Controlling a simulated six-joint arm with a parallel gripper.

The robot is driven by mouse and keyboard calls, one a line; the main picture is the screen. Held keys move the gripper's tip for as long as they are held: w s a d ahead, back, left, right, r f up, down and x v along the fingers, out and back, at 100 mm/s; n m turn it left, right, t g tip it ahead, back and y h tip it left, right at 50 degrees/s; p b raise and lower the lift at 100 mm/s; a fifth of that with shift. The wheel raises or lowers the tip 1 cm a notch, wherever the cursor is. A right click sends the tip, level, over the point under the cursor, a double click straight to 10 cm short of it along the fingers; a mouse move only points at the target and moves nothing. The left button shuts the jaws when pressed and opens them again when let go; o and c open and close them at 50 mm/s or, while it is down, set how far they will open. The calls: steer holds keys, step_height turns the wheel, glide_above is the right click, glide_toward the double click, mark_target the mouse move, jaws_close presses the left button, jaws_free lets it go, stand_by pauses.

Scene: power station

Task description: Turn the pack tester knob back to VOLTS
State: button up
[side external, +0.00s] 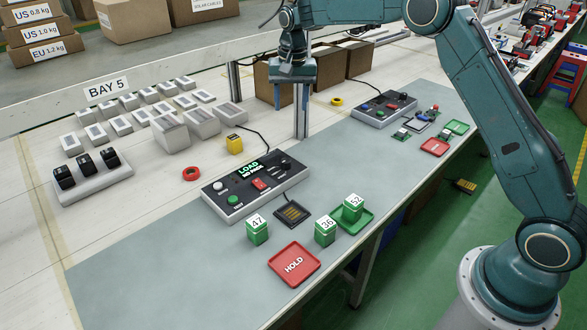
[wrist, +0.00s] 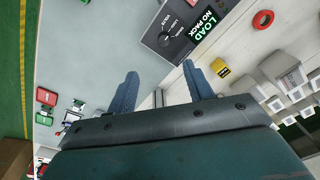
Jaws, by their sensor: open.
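The pack tester (side external: 238,200) is a dark box on the bench, with a display (side external: 249,167) reading LOAD NO PACK in green and white. Its knob (side external: 277,169) is at the right end of the top panel; the small dial also shows in the wrist view (wrist: 167,38), with printed labels around it. I cannot tell for sure which label the knob points to. My gripper (side external: 291,101) points down, open and empty, above and behind the tester's right end. In the wrist view its two fingers (wrist: 160,70) are spread, apart from the tester.
Green packs 47 (side external: 257,233) and 36 (side external: 325,233) stand on the grey mat; pack 52 (side external: 352,208) is on a green tray (side external: 366,216). A black pad (side external: 291,213) and red HOLD tray (side external: 293,265) lie in front. A second tester (side external: 384,109) stands farther right.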

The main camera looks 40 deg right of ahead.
steer(key=m, duration=0.1)
glide_above(286, 160)
step_height(286, 160, down, 7)
steer(key=shift+a+r+g, duration=0.1)
steer(key=shift+r+g, duration=0.1)
steer(key=shift+g, duration=0.1)
steer(key=shift+f, duration=0.15)
step_height(286, 160, down, 14)
steer(key=shift+r, duration=0.25)
stand_by(0.3)
steer(key=c, duration=1)
